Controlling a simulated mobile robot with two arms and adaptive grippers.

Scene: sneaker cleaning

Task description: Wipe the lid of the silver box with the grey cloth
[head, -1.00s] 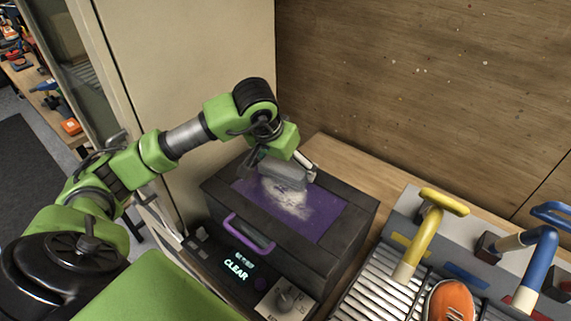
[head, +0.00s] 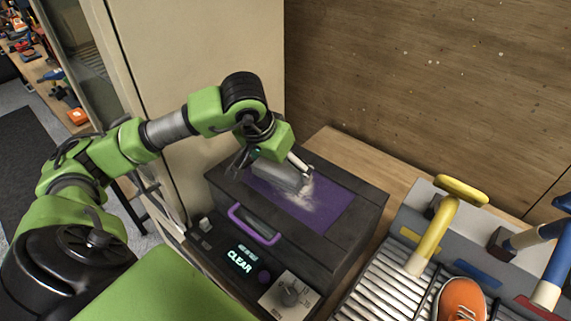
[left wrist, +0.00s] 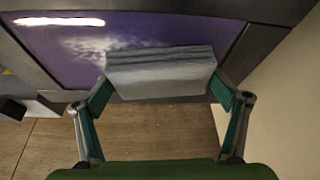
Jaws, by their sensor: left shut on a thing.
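The box (head: 345,240) looks dark grey to black rather than silver, with a purple panel (head: 325,215) set in its shut lid and a purple handle (head: 254,224) at the front. A pale dusty smear (head: 303,196) lies on the panel; it also shows in the left wrist view (left wrist: 90,45). My left gripper (head: 276,170) is shut on the folded grey cloth (head: 280,179), which lies on or just above the panel, beside the smear and covering part of it. In the left wrist view the cloth (left wrist: 160,72) sits between both fingers. My right gripper is out of view.
A panel with a lit CLEAR display (head: 240,262) and a knob (head: 290,292) is in front of the box. On the right are a roller rack (head: 385,285), a yellow-handled brush (head: 440,225) and an orange sneaker (head: 461,300). A wooden wall (head: 430,90) stands behind.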

